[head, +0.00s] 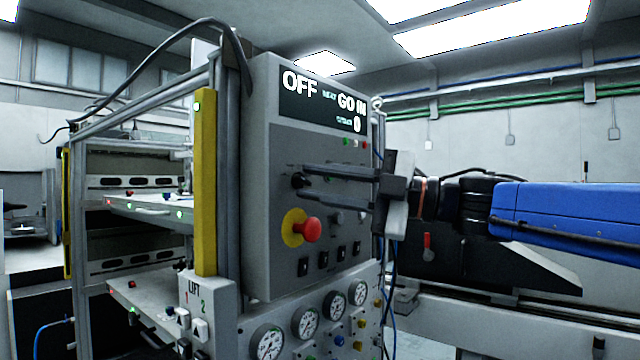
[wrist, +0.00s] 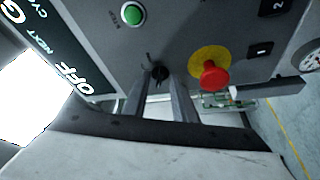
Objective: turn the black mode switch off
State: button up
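The black mode switch (head: 298,181) is a small round knob on the front of the grey control box. It also shows in the wrist view (wrist: 160,73), with its mark pointing roughly along the fingers. My gripper (head: 304,182) reaches in from the right, its two long grey fingers apart, one above and one below the switch in the head view. In the wrist view the fingertips (wrist: 158,80) lie on either side of the knob, with a gap visible; contact is not clear. The display (head: 325,100) above reads OFF, GO IN and 0.
A red emergency button (head: 311,230) on a yellow collar sits just below the fingers. A green button (wrist: 132,14) shows in the wrist view. Black rocker switches (head: 323,261) and gauges (head: 306,321) lie lower. A yellow post (head: 205,180) stands left of the box.

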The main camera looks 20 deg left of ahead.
dwell(0.3)
jog(key=d+f, duration=0.2)
jog(key=d, duration=1.5)
jog(key=shift+s+d+f, duration=0.15)
jog(key=shift+s+f, duration=0.1)
jog(key=shift+w, duration=0.1)
